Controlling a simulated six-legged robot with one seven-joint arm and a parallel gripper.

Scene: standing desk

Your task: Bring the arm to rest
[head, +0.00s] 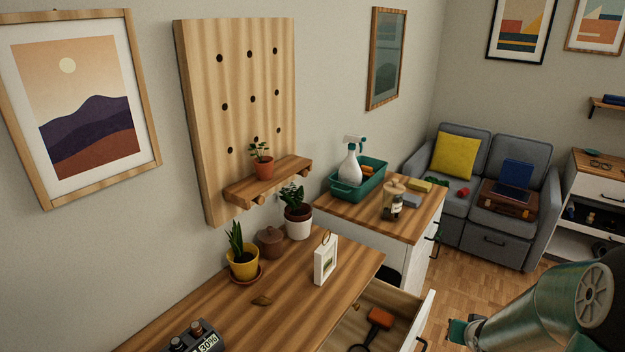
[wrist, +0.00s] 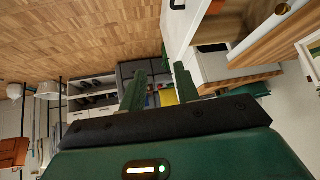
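My arm reaches in at the lower right of the head view. A small green part at its far end, possibly my gripper, shows low beside the open drawer, partly cut off. In the wrist view my gripper (wrist: 158,85) has its two green fingers apart, with nothing between them. It is in free air beside the desk and touches nothing that I can see. Beyond the fingers are floor and shelving.
The desk drawer (head: 408,309) stands open with an orange-headed tool (head: 380,318) inside. The wooden desk (head: 215,303) bears potted plants, a brown lidded pot (head: 270,241) and a white framed stand (head: 326,260). A side cabinet (head: 355,218) stands behind. Wooden floor (head: 470,285) is clear to the right.

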